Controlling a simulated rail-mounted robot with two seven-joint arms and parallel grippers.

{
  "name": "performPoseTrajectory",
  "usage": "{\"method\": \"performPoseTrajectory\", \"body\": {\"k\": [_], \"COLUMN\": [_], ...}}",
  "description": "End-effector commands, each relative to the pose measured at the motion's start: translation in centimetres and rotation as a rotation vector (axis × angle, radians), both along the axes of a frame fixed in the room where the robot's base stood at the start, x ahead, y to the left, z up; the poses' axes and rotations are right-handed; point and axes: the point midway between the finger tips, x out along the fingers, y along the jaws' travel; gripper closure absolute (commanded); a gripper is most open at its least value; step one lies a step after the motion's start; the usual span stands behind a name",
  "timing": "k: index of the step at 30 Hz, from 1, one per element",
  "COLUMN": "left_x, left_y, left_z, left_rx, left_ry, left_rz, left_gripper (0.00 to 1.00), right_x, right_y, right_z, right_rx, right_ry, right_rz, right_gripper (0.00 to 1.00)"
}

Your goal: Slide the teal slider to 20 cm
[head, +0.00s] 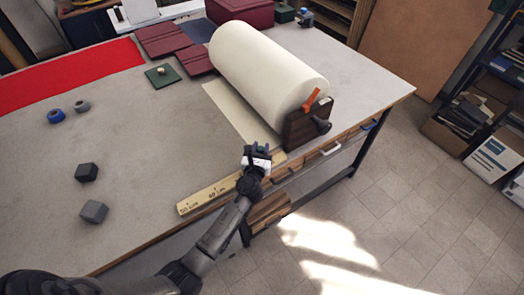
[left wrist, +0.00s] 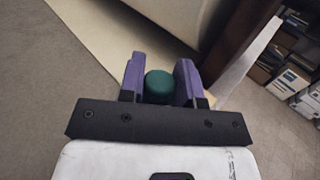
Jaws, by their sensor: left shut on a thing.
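A pale wooden ruler (head: 200,199) lies along the front edge of the table, with markings near 50 cm and 40 showing at its left part. My left gripper (head: 258,149) is over the right part of the ruler, pointing away from me. In the left wrist view the round teal slider knob (left wrist: 159,86) sits between the purple fingers of my left gripper (left wrist: 160,78), which are shut on it. The scale marks near the slider are hidden by the gripper, so its reading cannot be told. My right gripper is not in view.
A large cream roll (head: 262,70) lies behind the ruler, with a dark end bracket (head: 303,126) and orange lever (head: 311,99) just right of my left gripper. Dark blocks (head: 94,211) sit to the left. The table's middle left is mostly clear.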

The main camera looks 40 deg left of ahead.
Motion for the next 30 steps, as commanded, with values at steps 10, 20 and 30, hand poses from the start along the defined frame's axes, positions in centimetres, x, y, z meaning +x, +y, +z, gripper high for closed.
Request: {"method": "performPoseTrajectory", "body": {"k": [10,20,30], "left_x": [0.0,-0.1,-4.7], "left_y": [-0.1,-0.1,-2.3], "left_z": [-0.3,-0.2,-0.2], "left_rx": [-0.002,-0.002,-0.002], "left_ry": [0.004,0.004,0.006], "left_rz": [-0.003,-0.002,-0.004], "left_gripper": [0.53,0.47,0.47], "right_x": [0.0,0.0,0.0], "right_y": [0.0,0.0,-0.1], "right_z": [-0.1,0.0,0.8], "right_rx": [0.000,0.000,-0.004], "right_ry": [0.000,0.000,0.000], "right_rz": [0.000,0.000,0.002], "right_gripper": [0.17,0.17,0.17]}}
